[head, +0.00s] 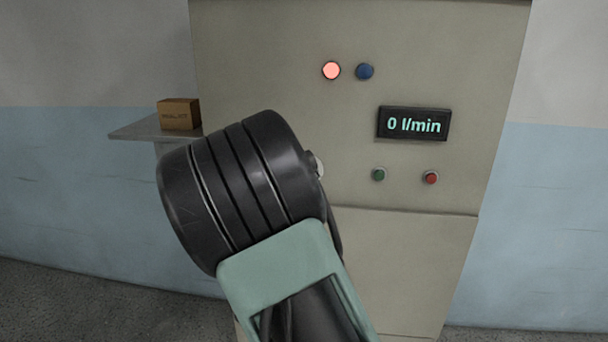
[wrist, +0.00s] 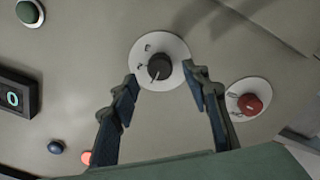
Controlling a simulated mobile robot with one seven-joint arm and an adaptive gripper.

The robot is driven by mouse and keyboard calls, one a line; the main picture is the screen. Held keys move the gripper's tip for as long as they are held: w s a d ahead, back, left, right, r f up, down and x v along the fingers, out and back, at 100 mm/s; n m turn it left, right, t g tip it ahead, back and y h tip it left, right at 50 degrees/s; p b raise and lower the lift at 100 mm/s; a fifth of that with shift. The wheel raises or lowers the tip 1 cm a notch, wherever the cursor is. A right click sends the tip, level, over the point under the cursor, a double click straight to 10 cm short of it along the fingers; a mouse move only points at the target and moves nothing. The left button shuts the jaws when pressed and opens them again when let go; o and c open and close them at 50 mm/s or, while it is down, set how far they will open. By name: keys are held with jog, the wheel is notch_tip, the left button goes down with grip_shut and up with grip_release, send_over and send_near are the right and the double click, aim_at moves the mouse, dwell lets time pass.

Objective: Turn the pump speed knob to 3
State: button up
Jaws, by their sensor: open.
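The pump speed knob (wrist: 159,67) is a dark round knob on a pale round plate (wrist: 172,47) in the wrist view. Its light pointer line slants toward the lower left of that picture. A few small marks show on the plate, too small to read surely. My gripper (wrist: 160,84) is open, with one finger on each side of the knob and nothing between the pads that I can see gripped. Whether the fingers touch the plate I cannot tell. In the head view my arm hides the knob and gripper. The display (head: 413,124) reads 0 l/min.
A lit red lamp (head: 331,70) and a blue button (head: 365,72) sit high on the panel. A green button (head: 379,174) and red button (head: 431,177) sit lower. A large red button (wrist: 250,104) is right of the knob. A box (head: 179,114) stands on a side shelf (head: 140,129).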

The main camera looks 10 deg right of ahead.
jog(key=shift+x, duration=1.95)
jog(key=shift+c, duration=0.7)
jog(key=c, duration=1)
